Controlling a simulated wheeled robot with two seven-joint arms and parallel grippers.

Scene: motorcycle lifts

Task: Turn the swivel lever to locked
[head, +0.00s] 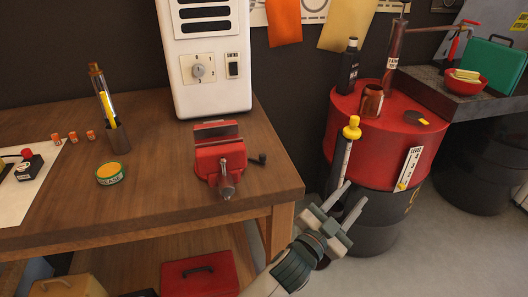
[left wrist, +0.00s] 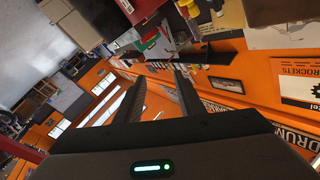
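A red bench vise (head: 218,158) stands near the front right corner of the wooden workbench (head: 165,210). A short dark lever (head: 258,160) sticks out from the vise's right side, low down; I take it for the swivel lever. Its lock marking is too small to read. A metal screw end shows at the vise's front. My left gripper (head: 356,192) is open and empty, to the right of the bench and in front of the drum, apart from the vise. In the left wrist view its two fingers (left wrist: 158,85) stand apart with nothing between them. My right gripper is out of view.
A red-topped drum (head: 345,104) with bottles, a can and a yellow-capped tube (head: 350,130) stands behind my left gripper. A white machine (head: 205,55) stands behind the vise. A pen cup (head: 118,138) and round tin (head: 110,173) sit left. Floor is open at lower right.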

